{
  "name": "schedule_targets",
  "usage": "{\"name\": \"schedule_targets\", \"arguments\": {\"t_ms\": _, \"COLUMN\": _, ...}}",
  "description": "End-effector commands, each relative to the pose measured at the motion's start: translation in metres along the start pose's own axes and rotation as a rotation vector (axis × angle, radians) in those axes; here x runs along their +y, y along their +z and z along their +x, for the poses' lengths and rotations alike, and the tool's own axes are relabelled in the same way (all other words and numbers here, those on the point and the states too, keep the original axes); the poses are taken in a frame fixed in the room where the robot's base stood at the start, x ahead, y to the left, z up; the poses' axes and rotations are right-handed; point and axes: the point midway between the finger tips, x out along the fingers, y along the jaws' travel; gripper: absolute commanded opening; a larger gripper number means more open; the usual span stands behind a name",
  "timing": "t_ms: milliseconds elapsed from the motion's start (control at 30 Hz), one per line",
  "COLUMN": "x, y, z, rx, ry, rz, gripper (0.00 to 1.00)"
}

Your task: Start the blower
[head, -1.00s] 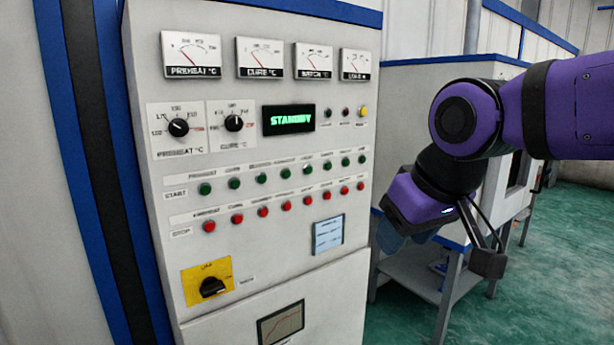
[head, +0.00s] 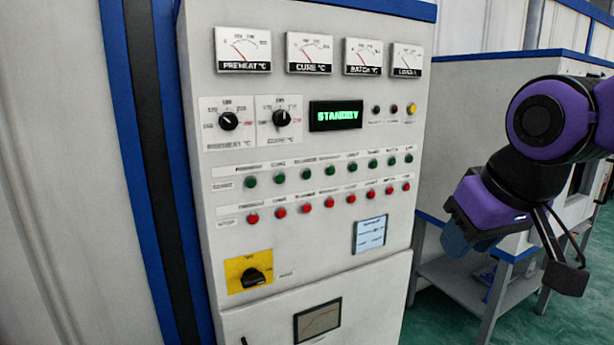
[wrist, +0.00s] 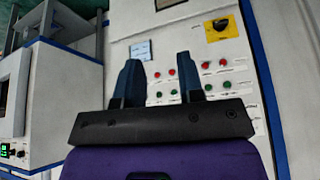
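The control panel (head: 300,240) shows a row of green start buttons (head: 331,170) above a row of red stop buttons (head: 329,203). The small labels over the buttons are too blurred to tell surely which is the blower's. The green display (head: 336,115) reads STANDBY. My gripper (head: 456,240) is off to the right of the panel, touching no button. In the wrist view my gripper (wrist: 158,72) has its two blue fingers apart with nothing between them. The panel, upside down there, shows some red buttons (wrist: 172,72) and green buttons (wrist: 207,92) beyond the fingers.
A yellow plate with a black rotary switch (head: 254,276) sits low on the panel. Two dials (head: 281,118) and several gauges (head: 310,53) are above the buttons. A white cabinet on a grey metal stand (head: 470,280) is behind my arm, at the right.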

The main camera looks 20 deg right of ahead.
Motion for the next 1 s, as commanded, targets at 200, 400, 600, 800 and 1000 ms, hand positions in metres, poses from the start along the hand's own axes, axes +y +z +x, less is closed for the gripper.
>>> {"name": "schedule_targets", "arguments": {"t_ms": 200, "x": 0.0, "y": 0.0, "z": 0.0, "rx": 0.0, "ry": 0.0, "rz": 0.0, "gripper": 0.0}}
{"name": "schedule_targets", "arguments": {"t_ms": 400, "x": 0.0, "y": 0.0, "z": 0.0, "rx": 0.0, "ry": 0.0, "rz": 0.0, "gripper": 0.0}}
{"name": "schedule_targets", "arguments": {"t_ms": 600, "x": 0.0, "y": 0.0, "z": 0.0, "rx": 0.0, "ry": 0.0, "rz": 0.0, "gripper": 0.0}}
{"name": "schedule_targets", "arguments": {"t_ms": 800, "x": 0.0, "y": 0.0, "z": 0.0, "rx": 0.0, "ry": 0.0, "rz": 0.0, "gripper": 0.0}}
{"name": "schedule_targets", "arguments": {"t_ms": 1000, "x": 0.0, "y": 0.0, "z": 0.0, "rx": 0.0, "ry": 0.0, "rz": 0.0, "gripper": 0.0}}
